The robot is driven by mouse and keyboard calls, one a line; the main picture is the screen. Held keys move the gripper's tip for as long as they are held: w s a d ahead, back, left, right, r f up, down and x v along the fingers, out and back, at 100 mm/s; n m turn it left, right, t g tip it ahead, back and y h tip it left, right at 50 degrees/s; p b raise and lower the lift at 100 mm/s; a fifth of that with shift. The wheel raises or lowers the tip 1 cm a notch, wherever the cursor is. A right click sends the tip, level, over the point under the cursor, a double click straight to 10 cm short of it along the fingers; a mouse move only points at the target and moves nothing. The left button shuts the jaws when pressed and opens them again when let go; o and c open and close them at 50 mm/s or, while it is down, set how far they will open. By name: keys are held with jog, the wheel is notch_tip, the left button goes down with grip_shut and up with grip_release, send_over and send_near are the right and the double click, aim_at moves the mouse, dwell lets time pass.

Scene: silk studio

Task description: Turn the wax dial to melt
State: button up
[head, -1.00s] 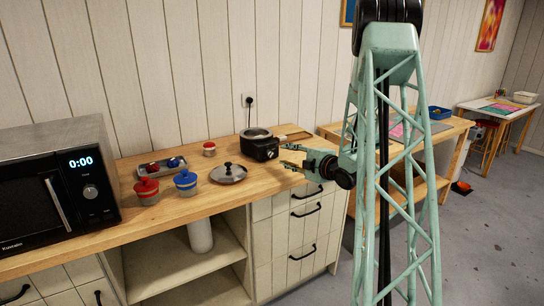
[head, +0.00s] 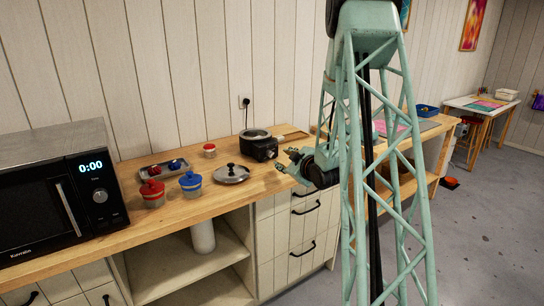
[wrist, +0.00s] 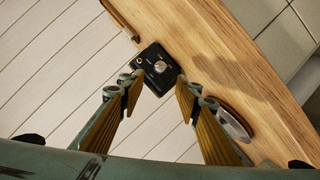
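The black wax pot (head: 259,147) stands near the back of the wooden counter, with a metal rim on top. In the wrist view its black front panel (wrist: 151,53) carries a round silver dial (wrist: 159,67) with small markings too tiny to read. My gripper (wrist: 158,80) is open and empty, its two yellow-padded fingers spread to either side of the panel in the picture. In the head view my gripper (head: 288,160) is just right of the pot, pointing left, and looks apart from it.
A lid with a black knob (head: 230,174) lies on the counter in front of the pot. Red and blue lidded jars (head: 190,184), a tray (head: 156,175) and a microwave (head: 40,195) stand to the left. A wall socket with a cord (head: 244,101) is behind.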

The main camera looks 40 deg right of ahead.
aim_at(272, 154)
jog(key=shift+w, duration=0.1)
jog(key=shift+b+x, duration=1.15)
jog(key=shift+x, duration=5.7)
jog(key=shift+c, duration=0.6)
jog(key=c, duration=0.7)
